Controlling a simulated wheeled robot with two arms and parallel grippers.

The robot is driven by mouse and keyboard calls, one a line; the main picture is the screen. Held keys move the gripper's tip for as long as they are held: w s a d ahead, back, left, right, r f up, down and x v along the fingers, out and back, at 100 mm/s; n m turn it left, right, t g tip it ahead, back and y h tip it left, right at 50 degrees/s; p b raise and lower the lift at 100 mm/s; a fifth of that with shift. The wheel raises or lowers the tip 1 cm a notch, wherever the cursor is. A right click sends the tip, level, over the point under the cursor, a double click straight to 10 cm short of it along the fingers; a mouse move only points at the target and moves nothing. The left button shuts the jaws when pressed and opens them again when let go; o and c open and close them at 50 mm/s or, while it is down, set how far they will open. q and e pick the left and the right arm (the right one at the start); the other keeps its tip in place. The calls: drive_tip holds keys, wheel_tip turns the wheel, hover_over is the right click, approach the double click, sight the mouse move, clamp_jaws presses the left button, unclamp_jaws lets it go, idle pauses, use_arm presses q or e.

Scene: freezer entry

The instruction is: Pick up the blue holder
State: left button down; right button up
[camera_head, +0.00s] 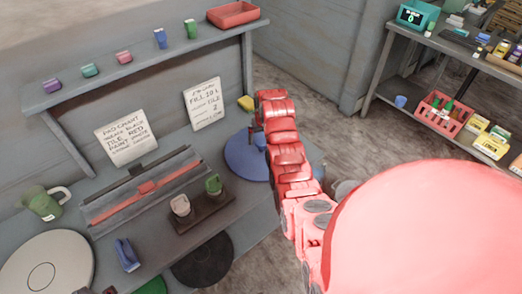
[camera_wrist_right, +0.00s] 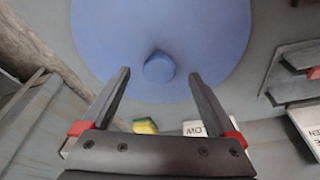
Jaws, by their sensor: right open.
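A small blue round piece (camera_wrist_right: 158,68) stands in the middle of a large blue disc (camera_wrist_right: 215,35) in the right wrist view. In the head view the disc (camera_head: 240,155) lies at the right end of the bench, partly behind my right arm. A blue angular holder-like object (camera_head: 127,254) is on the bench front, and a blue upright container (camera_head: 160,38) is on the shelf. I cannot tell which is the holder meant. My right gripper (camera_wrist_right: 160,73) is open above the disc, its fingers either side of the small piece. In the head view my arm mostly hides it. My left gripper is not in view.
The wall shelf (camera_head: 140,68) holds several small coloured items and a red tray (camera_head: 233,14). A yellow sponge (camera_head: 246,103) is by the wall. A rack with two cups (camera_head: 205,213), a green mug (camera_head: 42,203) and a white disc (camera_head: 45,270) occupy the bench.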

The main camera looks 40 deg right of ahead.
sight(262, 142)
drive_tip(key=shift+w+f+p, duration=0.15)
drive_tip(key=shift+f+p, duration=0.4)
drive_tip(key=shift+p, duration=0.05)
drive_tip(key=shift+p+x, duration=0.5)
drive_tip(key=shift+x, duration=0.45)
drive_tip(key=shift+w+d+f, duration=0.1)
drive_tip(key=shift+d+f, duration=0.05)
drive_tip(key=shift+f, duration=0.15)
drive_tip(key=shift+w+f, duration=0.1)
drive_tip(key=shift+f, duration=0.65)
clamp_jaws()
